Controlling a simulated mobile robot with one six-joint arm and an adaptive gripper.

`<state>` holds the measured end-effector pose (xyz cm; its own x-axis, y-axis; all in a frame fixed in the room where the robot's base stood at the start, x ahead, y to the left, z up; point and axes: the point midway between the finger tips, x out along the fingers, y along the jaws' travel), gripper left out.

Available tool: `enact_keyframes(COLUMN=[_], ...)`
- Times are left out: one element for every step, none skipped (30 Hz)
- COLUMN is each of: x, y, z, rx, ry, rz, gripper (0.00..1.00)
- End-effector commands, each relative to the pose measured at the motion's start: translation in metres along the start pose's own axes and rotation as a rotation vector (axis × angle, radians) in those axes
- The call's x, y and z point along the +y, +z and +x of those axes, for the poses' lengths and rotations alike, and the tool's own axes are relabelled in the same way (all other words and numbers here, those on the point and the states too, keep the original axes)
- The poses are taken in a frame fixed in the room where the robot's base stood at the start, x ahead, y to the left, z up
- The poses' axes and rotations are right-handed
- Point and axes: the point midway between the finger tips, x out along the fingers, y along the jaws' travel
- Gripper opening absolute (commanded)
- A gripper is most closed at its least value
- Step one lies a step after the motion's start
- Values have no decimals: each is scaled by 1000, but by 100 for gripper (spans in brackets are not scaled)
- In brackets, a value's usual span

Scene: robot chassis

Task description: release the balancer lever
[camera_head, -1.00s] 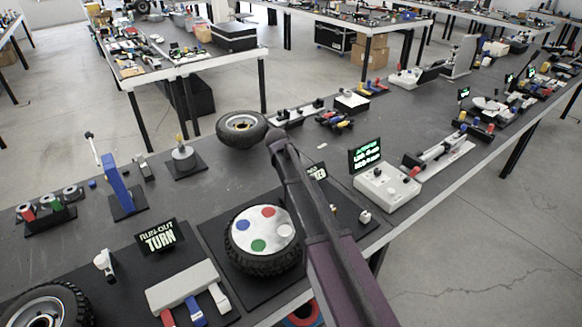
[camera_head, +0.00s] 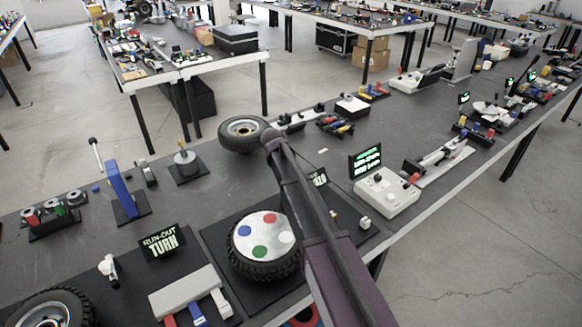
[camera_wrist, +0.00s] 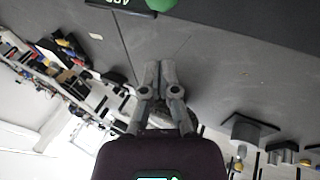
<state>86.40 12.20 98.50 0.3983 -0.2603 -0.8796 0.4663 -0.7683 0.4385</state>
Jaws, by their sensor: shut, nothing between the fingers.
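A black tyre with a white disc bearing coloured spots (camera_head: 262,238) sits on a dark plate (camera_head: 215,240) near the table's front. I cannot tell for sure which part is the balancer lever. A blue post (camera_head: 121,188) at the left carries a pale rod with a dark knob (camera_head: 93,141). A grey block (camera_head: 183,291) in front has red, blue and white tabs. My arm rises across the head view and hides part of the plate and a small sign (camera_head: 317,178). In the wrist view my gripper (camera_wrist: 160,66) is shut and empty, above the grey tabletop.
A "RUN-OUT TURN" sign (camera_head: 161,242) stands left of the tyre. A white console (camera_head: 386,193) with a lit screen is right of my arm. Another tyre (camera_head: 242,133) lies behind. Bare tabletop (camera_head: 225,185) lies between the tyres.

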Motion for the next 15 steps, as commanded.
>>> enact_keyframes(x=[2,2,2,2,2,2,2,2,2,2,3,3,3,3,4], y=[-6,-8,-6,-6,-6,-6,-6,-5,-5,-5,-5,-5,-5,-5,-5], z=[-8,-10,-15,-18,-20,-24,-27,-29,-33,-36,-38,-42,-45,-47,-51], rx=[0,0,0,0,0,0,0,0,0,0,0,0,0,0,0], ry=[0,0,0,0,0,0,0,0,0,0,0,0,0,0,0], rz=[-1,-1,-1,-2,-2,-2,-2,-2,-1,-1,-1,-1,-1,-1,-1], gripper=[0,0,0,0,0,0,0,0,0,0,0,0,0,0,0])
